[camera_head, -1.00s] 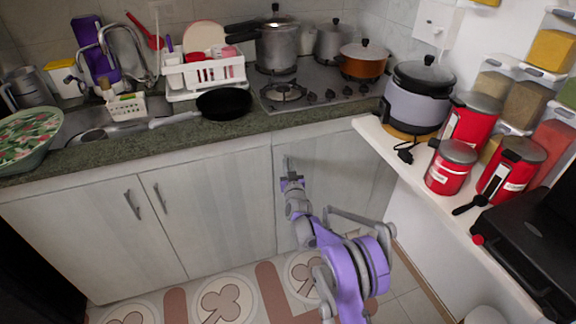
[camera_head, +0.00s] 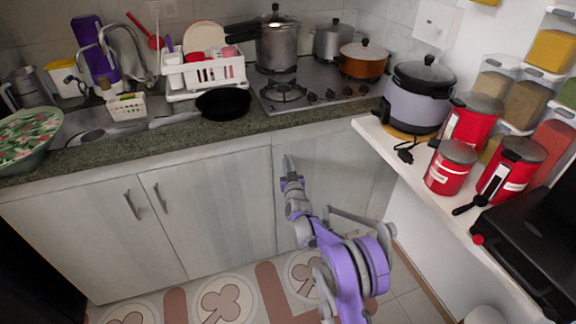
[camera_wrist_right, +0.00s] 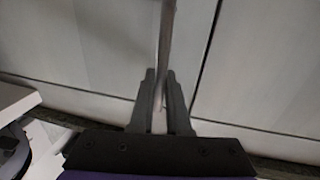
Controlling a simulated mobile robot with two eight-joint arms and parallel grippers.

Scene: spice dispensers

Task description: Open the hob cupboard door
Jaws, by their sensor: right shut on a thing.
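The hob cupboard door (camera_head: 335,165) is a pale wood-grain panel below the hob, and it looks closed, flush with the cupboard front. Its slim grey upright handle (camera_head: 286,163) is near the door's left edge. The handle also shows in the right wrist view (camera_wrist_right: 167,38), running down between the two fingers. My right gripper (camera_head: 290,180) is at the lower part of the handle and shut on it; its fingers show in the wrist view (camera_wrist_right: 160,98). The arm partly covers the lower door. My left gripper is not in view.
Two cupboard doors with handles (camera_head: 132,204) are to the left. Above are the green counter (camera_head: 180,130) and the hob (camera_head: 310,88) with pots. A white shelf (camera_head: 440,200) holding a rice cooker and red canisters juts out at the right. Patterned floor tiles lie below.

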